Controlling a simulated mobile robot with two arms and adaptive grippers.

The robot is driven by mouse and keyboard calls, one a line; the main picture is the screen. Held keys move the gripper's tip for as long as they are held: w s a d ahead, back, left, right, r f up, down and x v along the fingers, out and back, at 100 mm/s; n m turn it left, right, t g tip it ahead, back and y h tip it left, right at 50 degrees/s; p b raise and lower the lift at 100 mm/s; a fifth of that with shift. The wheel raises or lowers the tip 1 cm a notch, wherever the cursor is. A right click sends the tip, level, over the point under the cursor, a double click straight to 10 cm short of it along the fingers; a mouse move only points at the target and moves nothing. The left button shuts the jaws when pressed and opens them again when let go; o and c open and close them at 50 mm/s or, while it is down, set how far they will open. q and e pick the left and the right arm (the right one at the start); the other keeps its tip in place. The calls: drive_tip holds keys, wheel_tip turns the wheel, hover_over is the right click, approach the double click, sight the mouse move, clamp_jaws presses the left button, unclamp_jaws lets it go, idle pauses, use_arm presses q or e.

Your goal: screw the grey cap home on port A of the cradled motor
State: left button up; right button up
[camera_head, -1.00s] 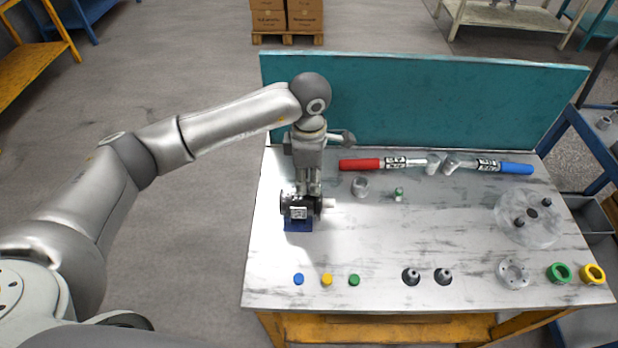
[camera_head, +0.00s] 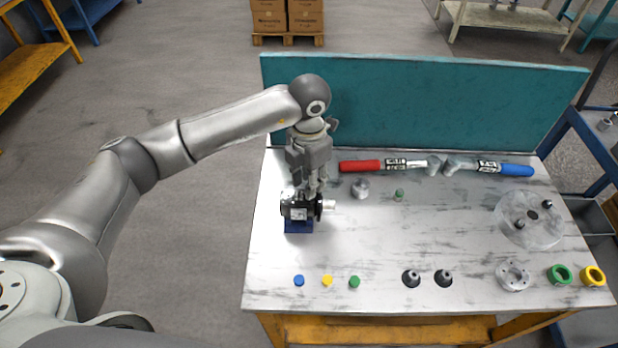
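The motor (camera_head: 299,208) is dark with a light label and a pale shaft pointing right. It sits in a blue cradle (camera_head: 298,227) at the left of the bench. My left gripper (camera_head: 311,190) points down onto the top of the motor, its fingers close together there. The grey cap and port A are too small or hidden behind the fingers to make out, so I cannot tell whether the fingers hold the cap. My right gripper is not in view.
Red (camera_head: 360,166) and blue (camera_head: 517,170) handled tools lie at the back. Blue (camera_head: 299,281), yellow (camera_head: 327,281) and green (camera_head: 354,282) caps stand in front. A clear disc (camera_head: 530,222) lies right. A teal panel (camera_head: 420,105) closes the back.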

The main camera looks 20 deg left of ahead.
use_arm(q)
drive_tip(key=shift+f+b, duration=0.15)
drive_tip(key=shift+b, duration=0.35)
idle(0.3)
clamp_jaws()
drive_tip(key=shift+f+m+b, duration=0.1)
drive_tip(key=shift+m+b, duration=0.2)
drive_tip(key=shift+b, duration=0.1)
drive_tip(key=m+b, duration=0.3)
drive_tip(key=shift+m, duration=0.4)
drive_tip(key=shift+s+m+b, duration=0.1)
drive_tip(key=shift+m+b, duration=0.2)
drive_tip(key=shift+m, duration=0.4)
